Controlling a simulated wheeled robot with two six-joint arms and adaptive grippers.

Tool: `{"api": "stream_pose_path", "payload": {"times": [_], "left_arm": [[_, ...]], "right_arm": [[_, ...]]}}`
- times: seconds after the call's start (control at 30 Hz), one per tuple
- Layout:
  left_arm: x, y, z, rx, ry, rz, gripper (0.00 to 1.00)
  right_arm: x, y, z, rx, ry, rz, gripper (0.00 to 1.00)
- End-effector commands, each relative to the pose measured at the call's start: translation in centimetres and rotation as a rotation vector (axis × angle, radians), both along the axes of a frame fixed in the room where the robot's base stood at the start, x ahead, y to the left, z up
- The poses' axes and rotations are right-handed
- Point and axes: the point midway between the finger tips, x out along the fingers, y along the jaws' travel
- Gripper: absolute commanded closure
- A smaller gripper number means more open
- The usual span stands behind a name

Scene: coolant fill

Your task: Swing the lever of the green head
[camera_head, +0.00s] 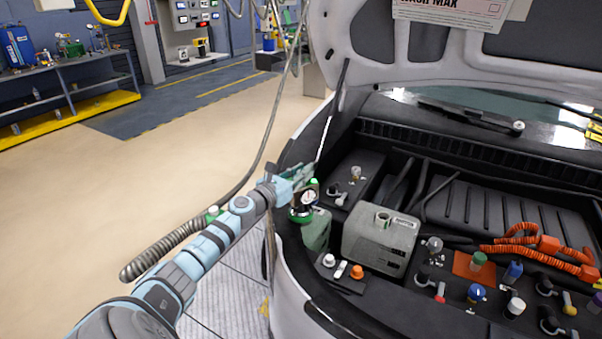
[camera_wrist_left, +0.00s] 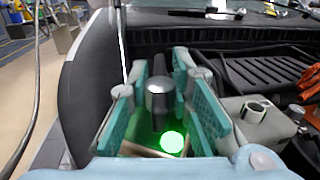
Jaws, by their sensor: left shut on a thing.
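The green head (camera_head: 300,215) sits at the left edge of the open engine bay, on top of a pale green tank (camera_head: 317,230). It has a round white gauge facing me. In the left wrist view the green head (camera_wrist_left: 145,135) has a lit green lamp (camera_wrist_left: 172,142). The lever (camera_wrist_left: 160,95) shows there as a dark grey upright piece with a rounded top, between my teal fingers. My left gripper (camera_head: 302,174) is shut on the lever, reaching in from the left. The fingers partly hide the head. My right gripper is not in view.
A grey reservoir (camera_head: 380,240) with an open neck stands right of the head. Several coloured caps and orange hoses (camera_head: 530,240) fill the bay's right side. A prop rod (camera_head: 325,137) rises close behind my gripper. A dark hose (camera_head: 262,150) hangs by my arm. The left floor is clear.

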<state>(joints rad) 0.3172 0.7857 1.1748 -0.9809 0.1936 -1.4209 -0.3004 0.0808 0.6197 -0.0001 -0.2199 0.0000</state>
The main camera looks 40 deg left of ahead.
Motion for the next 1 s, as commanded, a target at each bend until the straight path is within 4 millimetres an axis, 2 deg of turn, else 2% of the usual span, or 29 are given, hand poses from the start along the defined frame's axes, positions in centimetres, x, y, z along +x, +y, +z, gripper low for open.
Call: {"api": "stream_pose_path", "payload": {"times": [0.03, 0.07, 0.17, 0.2, 0.5, 0.63, 0.77, 1.0], "left_arm": [[0.0, 0.0, -0.2, 0.000, 0.003, 0.000, 1.00], [0.0, 0.0, -0.2, 0.000, 0.003, 0.000, 0.77], [0.0, 0.0, -0.1, 0.000, 0.002, 0.000, 0.61], [0.0, 0.0, -0.1, 0.000, 0.002, 0.000, 0.59], [0.0, 0.0, 0.0, 0.000, 0.000, 0.000, 0.59], [0.0, 0.0, 0.8, 0.002, 0.002, -0.002, 0.59], [0.0, 0.0, 2.6, 0.007, 0.000, -0.001, 0.59], [0.0, -0.1, 6.9, 0.007, -0.001, -0.003, 0.59]], "right_arm": [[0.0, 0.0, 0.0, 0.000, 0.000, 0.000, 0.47], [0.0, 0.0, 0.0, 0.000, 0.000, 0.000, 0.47], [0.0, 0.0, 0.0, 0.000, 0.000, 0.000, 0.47], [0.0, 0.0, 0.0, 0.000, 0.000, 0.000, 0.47], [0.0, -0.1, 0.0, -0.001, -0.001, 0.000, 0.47], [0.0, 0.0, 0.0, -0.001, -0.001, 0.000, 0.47], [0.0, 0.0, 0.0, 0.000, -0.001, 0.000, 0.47], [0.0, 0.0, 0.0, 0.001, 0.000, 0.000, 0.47]]}}
